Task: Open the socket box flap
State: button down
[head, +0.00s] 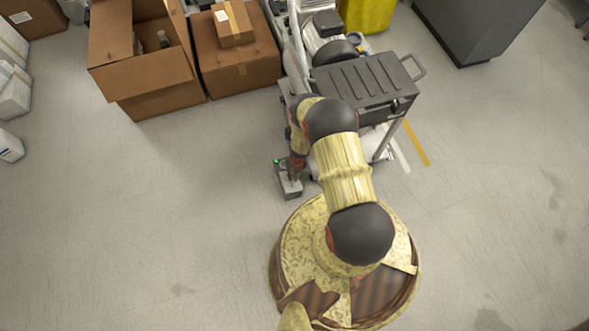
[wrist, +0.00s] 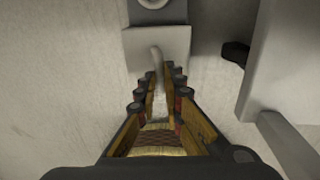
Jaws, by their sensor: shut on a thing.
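A light grey plate (wrist: 135,44), which looks like the socket box, shows at the top middle of the wrist view. A narrow, curved pale piece (wrist: 156,58), which looks like its flap, comes from the plate down between my fingers. My gripper (wrist: 161,76) is closed around this piece, with a finger on each side. How far the flap stands open cannot be told. In the head view, a small grey box (head: 289,186) with a green light is low beside the end of my arm. My fingers are too small to make out there.
A cart with a dark grey ribbed top (head: 365,80) stands just right of my arm. Cardboard boxes (head: 148,75) stand at the back left, a yellow bin (head: 368,14) at the back. A pale panel (wrist: 288,60) is close on the right in the wrist view.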

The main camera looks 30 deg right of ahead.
jog(key=shift+s+d+r+y, duration=0.1)
jog(key=shift+d+y, duration=0.3)
jog(key=shift+d, duration=0.05)
jog(key=c, duration=1.9)
grip_release()
jog(key=shift+a, duration=0.25)
